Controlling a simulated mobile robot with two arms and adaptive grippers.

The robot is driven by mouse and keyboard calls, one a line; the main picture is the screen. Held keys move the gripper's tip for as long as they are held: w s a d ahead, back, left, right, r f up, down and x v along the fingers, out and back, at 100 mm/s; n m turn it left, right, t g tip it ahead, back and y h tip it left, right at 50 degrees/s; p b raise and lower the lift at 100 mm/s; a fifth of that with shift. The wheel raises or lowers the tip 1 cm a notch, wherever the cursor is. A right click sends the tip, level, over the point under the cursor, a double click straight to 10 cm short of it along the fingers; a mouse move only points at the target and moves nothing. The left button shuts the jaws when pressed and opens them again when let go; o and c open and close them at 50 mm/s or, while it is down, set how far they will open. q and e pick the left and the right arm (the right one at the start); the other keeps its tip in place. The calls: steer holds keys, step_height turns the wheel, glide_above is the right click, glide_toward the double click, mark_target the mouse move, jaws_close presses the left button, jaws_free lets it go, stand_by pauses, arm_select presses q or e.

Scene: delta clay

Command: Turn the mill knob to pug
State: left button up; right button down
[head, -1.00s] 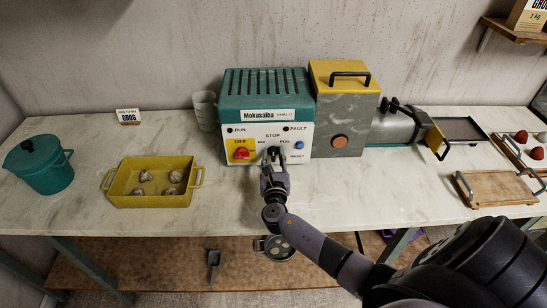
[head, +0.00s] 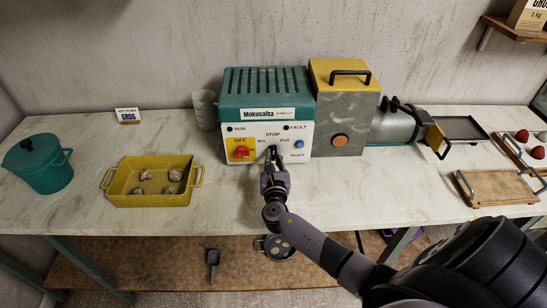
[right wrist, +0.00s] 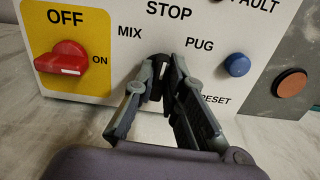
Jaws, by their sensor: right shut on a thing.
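The teal and white mill control box (head: 265,95) stands on the bench, its panel marked MIX, STOP and PUG. The dark mill knob (right wrist: 159,70) sits below STOP, between MIX and PUG. My right gripper (head: 272,158) reaches the panel from the front. In the right wrist view, its fingers (right wrist: 160,82) are shut on the knob, one on each side. A pale mark shows on the knob, but the fingers hide much of it and its exact pointing is hard to tell. My left gripper is not in view.
The red OFF/ON switch (right wrist: 68,62) is left of the knob, its white mark towards ON. The blue RESET button (right wrist: 237,65) is close on the right. A yellow tray (head: 150,199) and teal pot (head: 42,170) stand left. Bench in front of the tray is clear.

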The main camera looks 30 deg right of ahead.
steer(key=m+b, duration=0.3)
steer(key=shift+f+m, duration=0.25)
steer(key=shift+m, duration=0.05)
steer(key=shift+d+r+m+b, duration=0.1)
steer(key=shift+m+b, duration=1.3)
steer(key=shift+m, duration=0.4)
steer(key=c, duration=1.6)
jaws_free()
steer(key=shift+c, duration=0.2)
steer(key=shift+s, duration=0.15)
steer(key=v, duration=1.2)
steer(key=shift+d, duration=0.1)
